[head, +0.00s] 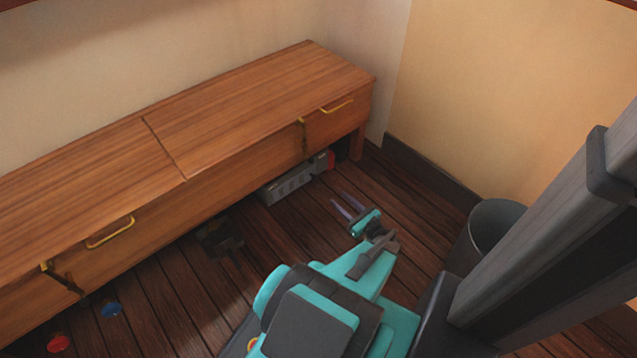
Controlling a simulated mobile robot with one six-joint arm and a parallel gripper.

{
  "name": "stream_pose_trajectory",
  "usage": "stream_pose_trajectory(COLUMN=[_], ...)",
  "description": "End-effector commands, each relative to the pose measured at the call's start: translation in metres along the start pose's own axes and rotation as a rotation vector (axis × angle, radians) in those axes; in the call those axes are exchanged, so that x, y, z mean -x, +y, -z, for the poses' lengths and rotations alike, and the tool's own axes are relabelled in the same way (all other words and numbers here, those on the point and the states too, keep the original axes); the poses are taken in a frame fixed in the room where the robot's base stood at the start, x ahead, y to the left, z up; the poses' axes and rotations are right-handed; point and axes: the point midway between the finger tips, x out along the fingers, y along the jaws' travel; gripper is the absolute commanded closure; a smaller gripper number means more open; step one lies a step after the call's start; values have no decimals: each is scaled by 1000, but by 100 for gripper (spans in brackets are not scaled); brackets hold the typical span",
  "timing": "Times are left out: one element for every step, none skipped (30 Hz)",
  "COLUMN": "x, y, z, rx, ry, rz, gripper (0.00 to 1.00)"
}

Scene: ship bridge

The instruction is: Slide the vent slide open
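I cannot make out a vent slide for certain. A low grey box (288,186) with a slotted-looking front sits on the floor under the right part of the wooden bench. A small red and grey piece (322,161) is at its right end. Whether either belongs to the vent is too small to tell. My gripper (347,205) is low over the floor, in front of and to the right of the grey box, apart from it. Its two thin purple-grey fingers are spread, with nothing between them.
The wooden bench (260,95) with yellow handles runs along the wall. A dark object (220,238) stands on the floor by its front. A blue round piece (110,309) and a red one (58,343) lie at lower left. A grey bin (490,235) stands at right.

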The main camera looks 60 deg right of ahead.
Motion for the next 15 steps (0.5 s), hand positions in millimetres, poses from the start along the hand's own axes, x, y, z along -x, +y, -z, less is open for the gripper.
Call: stream_pose_trajectory(x=[-3,-4,-7,-10,-12,-16,-19,-22,-26,-30,-33,-37,-41,-45,-49], y=[0,0,0,0,0,0,0,0,1,1,1,1,0,1,1], z=[1,1,1,1,1,1,1,2,2,2,2,2,2,2,2], rx=[0,1,1,1,1,1,0,0,0,0,1,0,1,1,1], ry=[0,0,0,0,0,0,0,0,0,0,0,0,0,0,0], rz=[-1,-2,-2,-3,-3,-2,-1,-2,-3,-3,-3,-2,-2,-2,-3], gripper=[62,62,62,62,62,62,62,62,62,62,62,62,62,62,62])
